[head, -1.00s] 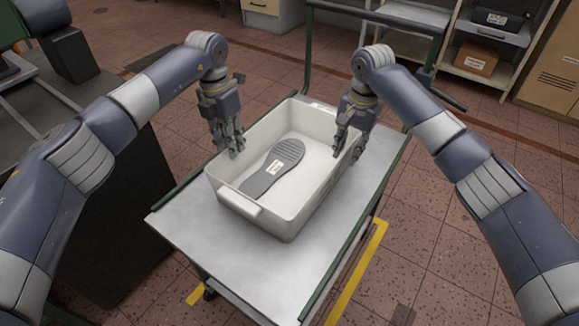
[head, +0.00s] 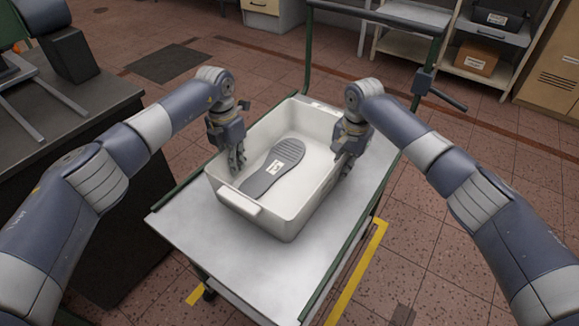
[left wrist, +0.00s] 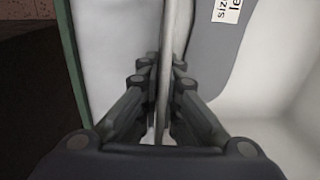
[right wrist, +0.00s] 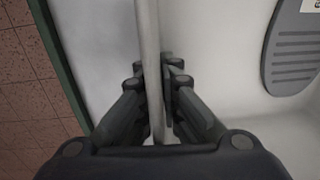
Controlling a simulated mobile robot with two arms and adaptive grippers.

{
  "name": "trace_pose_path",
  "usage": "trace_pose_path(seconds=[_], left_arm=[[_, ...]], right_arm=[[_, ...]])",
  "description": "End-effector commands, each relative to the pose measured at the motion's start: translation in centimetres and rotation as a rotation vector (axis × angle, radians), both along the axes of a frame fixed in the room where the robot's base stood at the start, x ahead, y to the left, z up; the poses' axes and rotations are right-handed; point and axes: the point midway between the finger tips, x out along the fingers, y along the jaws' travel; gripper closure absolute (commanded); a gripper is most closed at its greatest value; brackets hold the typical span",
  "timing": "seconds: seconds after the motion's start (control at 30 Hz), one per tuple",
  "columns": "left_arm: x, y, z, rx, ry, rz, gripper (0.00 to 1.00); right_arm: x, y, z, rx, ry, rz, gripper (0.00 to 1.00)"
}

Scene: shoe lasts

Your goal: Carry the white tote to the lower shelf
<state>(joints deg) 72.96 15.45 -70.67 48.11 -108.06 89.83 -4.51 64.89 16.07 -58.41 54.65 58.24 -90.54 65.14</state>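The white tote (head: 290,222) stands upright on the grey top of a cart in the head view, with a dark grey shoe sole (head: 272,168) with a white label inside it. My left gripper (head: 237,170) is at the tote's left wall; the left wrist view shows its fingers (left wrist: 163,85) closed in on both faces of the wall. My right gripper (head: 343,165) is at the right wall; its fingers (right wrist: 155,85) also pinch the wall from both sides. The tote rests on the cart.
The cart top (head: 262,262) has green side rails and bare room in front of the tote. A shelf unit (head: 449,61) at the back right holds a dark bin (head: 497,20) above a cardboard box (head: 476,60). A dark table (head: 75,130) stands at the left.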

Motion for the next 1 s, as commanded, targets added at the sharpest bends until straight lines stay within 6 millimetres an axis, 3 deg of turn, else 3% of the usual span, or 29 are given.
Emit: trace_pose_path(seconds=[0.57, 1.0], left_arm=[[0.1, 0.0, 0.7, 0.0, -0.001, 0.001, 1.0], [0.0, 0.0, 4.3, 0.0, -0.001, 0.001, 1.0]], right_arm=[[0.1, 0.0, 0.7, 0.0, -0.001, 0.0, 1.0], [0.0, 0.0, 4.3, 0.0, -0.001, 0.0, 1.0]])
